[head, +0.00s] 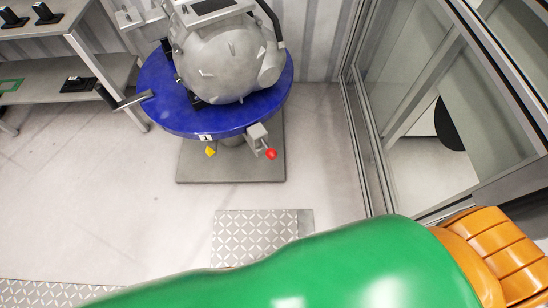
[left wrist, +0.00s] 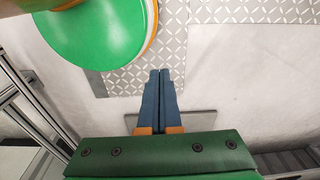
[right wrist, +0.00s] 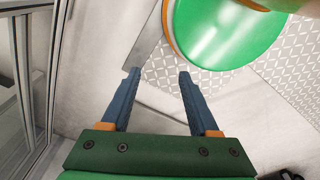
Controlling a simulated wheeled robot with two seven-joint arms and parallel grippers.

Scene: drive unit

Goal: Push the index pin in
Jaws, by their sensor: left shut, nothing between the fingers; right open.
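The index pin seems to be the small grey bracket with a red ball knob (head: 271,154) at the front rim of the round blue table (head: 190,122). How far the pin is in cannot be told at this size. My left gripper (left wrist: 165,73) is shut and empty, with its fingers together above the floor. My right gripper (right wrist: 157,72) is open and empty above the floor. Neither gripper shows in the head view, and the knob does not show clearly in either wrist view. Both grippers appear apart from the pin.
A grey drive unit (head: 228,65) sits on the blue table, which stands on a grey base plate (head: 230,168). A black-gripped handle (head: 124,103) sticks out at its left. A shelf (head: 60,75) stands at left, glass panels (head: 440,110) at right.

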